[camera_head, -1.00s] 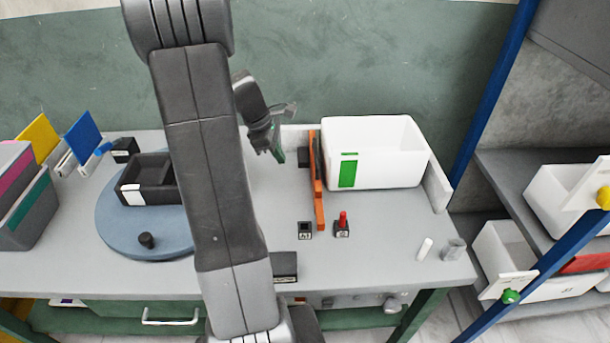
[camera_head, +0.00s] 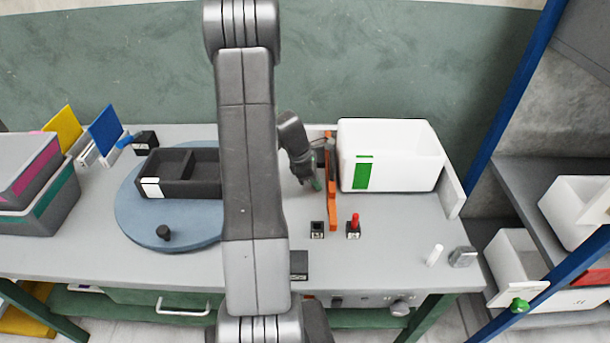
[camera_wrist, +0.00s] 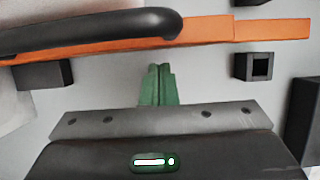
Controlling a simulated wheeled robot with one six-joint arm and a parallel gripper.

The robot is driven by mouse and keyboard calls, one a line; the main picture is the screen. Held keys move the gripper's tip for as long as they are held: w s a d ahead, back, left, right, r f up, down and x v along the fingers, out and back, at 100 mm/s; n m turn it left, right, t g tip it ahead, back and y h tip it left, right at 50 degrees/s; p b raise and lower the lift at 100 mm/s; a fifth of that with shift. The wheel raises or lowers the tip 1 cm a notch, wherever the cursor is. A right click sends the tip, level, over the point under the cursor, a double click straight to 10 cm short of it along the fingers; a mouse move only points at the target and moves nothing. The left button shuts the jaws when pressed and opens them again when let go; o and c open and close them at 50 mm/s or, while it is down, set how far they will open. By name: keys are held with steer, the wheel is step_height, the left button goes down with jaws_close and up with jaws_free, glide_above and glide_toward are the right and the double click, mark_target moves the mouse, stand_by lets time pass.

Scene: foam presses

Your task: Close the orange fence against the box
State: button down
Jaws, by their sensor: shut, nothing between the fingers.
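The orange fence (camera_head: 332,212) stands upright on the bench, just left of the white box (camera_head: 390,165) with a green label. In the head view a narrow gap shows between fence and box. My gripper (camera_head: 316,186) is shut and empty, low on the left side of the fence. In the wrist view the green fingertips (camera_wrist: 157,70) are together and point toward the orange fence (camera_wrist: 215,32), with a small gap to it. A black handle-like bar (camera_wrist: 90,33) lies along the fence in that view.
A black socket block (camera_head: 317,229) and a red-knobbed block (camera_head: 353,227) stand near the fence's front end. A blue turntable (camera_head: 135,217) with a black tray (camera_head: 170,185) lies left. A white cylinder (camera_head: 434,255) stands front right.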

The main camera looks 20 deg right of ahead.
mark_target(329, 177)
steer(key=shift+s+d, duration=0.15)
steer(key=shift+d, duration=0.35)
steer(key=shift+s+d, duration=0.25)
steer(key=shift+d, duration=0.7)
steer(key=shift+s+d, duration=0.25)
steer(key=shift+d, duration=0.65)
steer(key=shift+a, duration=0.1)
steer(key=shift+a, duration=0.2)
steer(key=a, duration=0.1)
steer(key=w+a, duration=0.1)
steer(key=a+r, duration=0.1)
steer(key=a, duration=0.1)
steer(key=shift+w+r, duration=0.1)
steer(key=shift+w, duration=0.2)
steer(key=s+b+v, duration=0.1)
steer(key=v, duration=0.7)
steer(key=shift+w+r, duration=0.3)
steer(key=shift+w, duration=0.1)
